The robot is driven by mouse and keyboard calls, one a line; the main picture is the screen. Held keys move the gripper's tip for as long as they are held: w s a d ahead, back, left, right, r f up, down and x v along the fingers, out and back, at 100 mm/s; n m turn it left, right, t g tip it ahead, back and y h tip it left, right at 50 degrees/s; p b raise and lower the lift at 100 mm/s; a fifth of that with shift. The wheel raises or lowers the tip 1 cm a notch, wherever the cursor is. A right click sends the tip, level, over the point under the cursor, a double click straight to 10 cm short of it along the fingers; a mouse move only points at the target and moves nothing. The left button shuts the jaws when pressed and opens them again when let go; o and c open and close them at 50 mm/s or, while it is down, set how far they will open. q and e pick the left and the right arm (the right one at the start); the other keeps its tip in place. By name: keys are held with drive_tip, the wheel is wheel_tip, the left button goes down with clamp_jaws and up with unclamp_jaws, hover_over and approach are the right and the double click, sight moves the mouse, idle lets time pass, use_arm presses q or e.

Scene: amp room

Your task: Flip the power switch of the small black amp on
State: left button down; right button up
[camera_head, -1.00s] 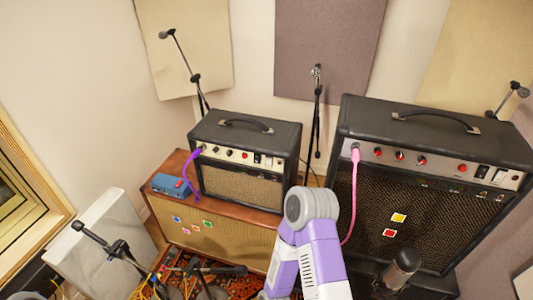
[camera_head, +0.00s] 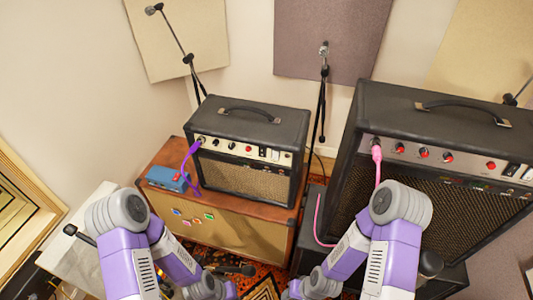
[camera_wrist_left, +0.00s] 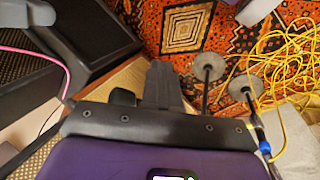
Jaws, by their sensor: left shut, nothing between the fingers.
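The small black amp (camera_head: 247,119) stands upright on a brown cabinet, in the middle of the head view. Its light front panel (camera_head: 222,146) faces me, with several knobs, a red light and dark and white switches (camera_head: 268,153) toward the right end. The switch positions are too small to tell. A purple cable is plugged in at the panel's left end. My left gripper (camera_wrist_left: 163,82) is shut and empty in the left wrist view, above the floor and away from the amp panel. In the head view both my arms show, but neither gripper does.
A larger black amp (camera_head: 435,100) stands at the right, with a pink cable (camera_head: 377,165) plugged in. The brown cabinet (camera_head: 160,160) carries a blue pedal (camera_head: 166,178). Microphone stands (camera_head: 322,95) rise behind. Yellow cables (camera_wrist_left: 285,65) and stand bases cover the rug (camera_wrist_left: 185,30).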

sight(262, 150)
drive_tip(key=shift+o, duration=0.9)
wheel_tip(262, 150, down, 4)
drive_tip(key=b, duration=0.4)
use_arm(q)
drive_tip(key=w+r+m+t+b, duration=0.1)
drive_tip(key=w+r+t, duration=0.15)
drive_tip(key=w, duration=0.55)
drive_tip(key=w+r+m+t+b, duration=0.15)
drive_tip(key=w+t, duration=0.25)
drive_tip(key=w, duration=0.5)
drive_tip(key=w+d+r+m+t+b, duration=0.1)
drive_tip(key=w+r+t+b, duration=0.1)
drive_tip(key=r, duration=0.5)
drive_tip(key=w+d+r+m+t+b, duration=0.1)
drive_tip(key=w+r+t, duration=0.3)
drive_tip(key=r, duration=0.4)
drive_tip(key=w+d+r+m+t+h+b, duration=0.1)
drive_tip(key=w+d+r+t+b, duration=0.1)
drive_tip(key=r, duration=0.5)
drive_tip(key=shift+w+d+r+m+t+b, duration=0.35)
drive_tip(key=shift+w+d+t, duration=0.3)
drive_tip(key=shift+w, duration=0.5)
use_arm(e)
wheel_tip(262, 150, down, 8)
drive_tip(key=shift+f, duration=0.15)
use_arm(q)
drive_tip(key=shift+f, duration=0.15)
